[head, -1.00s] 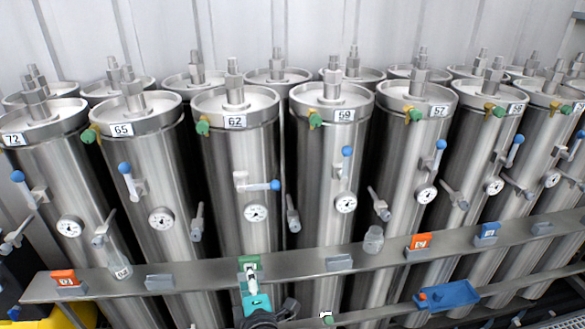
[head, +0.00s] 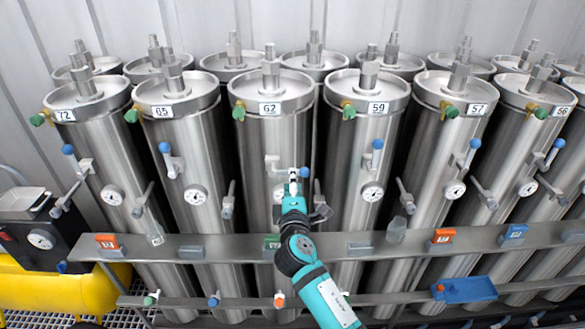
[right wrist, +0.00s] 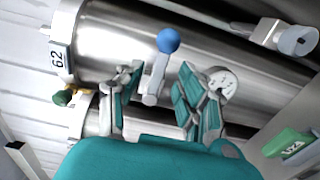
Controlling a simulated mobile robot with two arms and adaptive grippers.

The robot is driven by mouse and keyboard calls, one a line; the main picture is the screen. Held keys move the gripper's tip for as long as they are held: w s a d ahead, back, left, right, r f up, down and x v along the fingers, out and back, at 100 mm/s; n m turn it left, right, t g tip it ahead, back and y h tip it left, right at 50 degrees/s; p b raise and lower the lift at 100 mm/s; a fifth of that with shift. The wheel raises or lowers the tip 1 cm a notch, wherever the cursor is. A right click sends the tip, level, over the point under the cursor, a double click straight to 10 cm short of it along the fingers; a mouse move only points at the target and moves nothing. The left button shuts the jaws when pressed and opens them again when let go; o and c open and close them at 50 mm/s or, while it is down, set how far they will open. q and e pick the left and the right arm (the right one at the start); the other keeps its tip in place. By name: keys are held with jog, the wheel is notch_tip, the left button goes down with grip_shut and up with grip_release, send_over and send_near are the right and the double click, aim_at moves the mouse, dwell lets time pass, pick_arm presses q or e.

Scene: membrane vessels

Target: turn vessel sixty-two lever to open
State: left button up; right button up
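Vessel sixty-two (head: 256,135) is a steel cylinder with a "62" label (head: 270,109), also readable in the right wrist view (right wrist: 58,56). Its lever has a blue knob (head: 304,172) and lies crosswise, pointing right in the head view. In the right wrist view the lever (right wrist: 156,75) and its blue knob (right wrist: 168,40) show between my fingers. My right gripper (head: 293,183) is in front of this vessel. It is open in the right wrist view (right wrist: 160,97), one finger on each side of the lever, with gaps visible. My left gripper is not in view.
Neighbouring vessels 65 (head: 162,111) and 59 (head: 378,108) stand close on both sides, their blue-knobbed levers upright. The gauge (right wrist: 223,84) of vessel sixty-two is near one finger. A metal rail (head: 340,250) with coloured tags crosses in front.

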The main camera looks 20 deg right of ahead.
jog(key=shift+x, duration=2.3)
jog(key=shift+c, duration=0.3)
grip_shut()
jog(key=shift+f, duration=0.1)
